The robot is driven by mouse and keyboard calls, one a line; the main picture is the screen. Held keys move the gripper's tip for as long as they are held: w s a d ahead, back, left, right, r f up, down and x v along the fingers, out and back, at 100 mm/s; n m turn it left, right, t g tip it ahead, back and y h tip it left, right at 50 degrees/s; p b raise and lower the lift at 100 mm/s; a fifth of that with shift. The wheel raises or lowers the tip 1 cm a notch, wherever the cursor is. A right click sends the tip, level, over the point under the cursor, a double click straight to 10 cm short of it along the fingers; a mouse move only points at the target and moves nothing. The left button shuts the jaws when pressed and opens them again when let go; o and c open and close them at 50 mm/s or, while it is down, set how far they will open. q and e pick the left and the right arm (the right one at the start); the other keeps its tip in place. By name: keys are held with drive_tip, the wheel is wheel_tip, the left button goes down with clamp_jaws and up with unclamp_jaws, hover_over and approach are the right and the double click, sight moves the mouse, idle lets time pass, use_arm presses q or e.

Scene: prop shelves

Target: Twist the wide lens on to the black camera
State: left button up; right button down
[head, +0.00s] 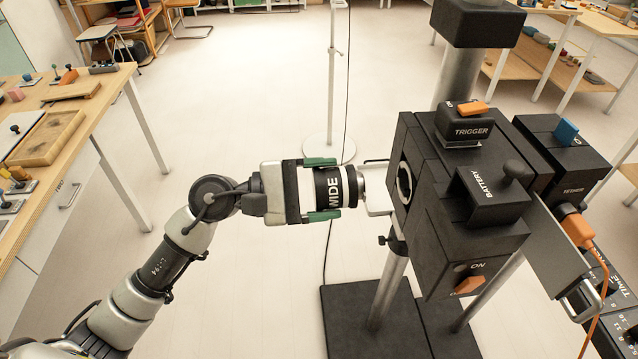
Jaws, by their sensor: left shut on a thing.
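The black camera (455,225) is a boxy body on a metal stand, right of the middle. Its round lens mount (404,183) is an open ring on its left face. The wide lens (331,187) is a black cylinder marked "WIDE", with a pale band toward the camera. My left gripper (324,189) is shut on the wide lens, its green-tipped fingers above and below it. My right gripper is not in view.
A wooden table (60,120) with a tray and small parts stands at the left. A white pole stand (329,145) is behind the lens. Black boxes and an orange cable (597,262) are right of the camera.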

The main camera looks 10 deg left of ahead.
sight(363, 185)
use_arm(q)
drive_tip(key=shift+w+d+r+p, duration=0.1)
drive_tip(key=shift+d+r+p, duration=0.2)
drive_tip(key=shift+d, duration=0.15)
drive_tip(key=shift+w+d+f+p, duration=0.1)
drive_tip(key=shift+w+d+p, duration=0.15)
drive_tip(key=shift+d+p, duration=0.3)
drive_tip(key=shift+p+x, duration=0.7)
drive_tip(key=shift+x, duration=1)
drive_tip(key=shift+f, duration=0.15)
drive_tip(key=shift+s+d, duration=0.15)
drive_tip(key=shift+d, duration=0.1)
drive_tip(key=shift+b, duration=0.45)
drive_tip(key=shift+b, duration=0.4)
drive_tip(key=shift+d, duration=0.45)
